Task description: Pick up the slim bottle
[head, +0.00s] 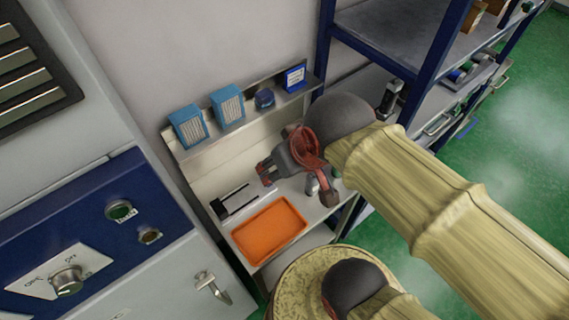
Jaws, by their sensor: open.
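A small pale grey upright object (312,184) stands on the bench, partly hidden by my gripper. It may be the slim bottle, but it is too small and covered to be sure. My gripper (297,184) is open, with a dark grey and reddish body, over the right part of the bench. It is beside or above the pale object in the head view. I cannot tell its height or whether it touches anything. Nothing shows held in it.
An orange tray (270,231) and a black-and-white device (235,202) occupy the bench. A shelf behind holds blue boxes (228,105) and a blue jar (264,98). A control cabinet (110,235) stands left, a round stool-like top (300,290) in front, and a blue rack (405,65) right.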

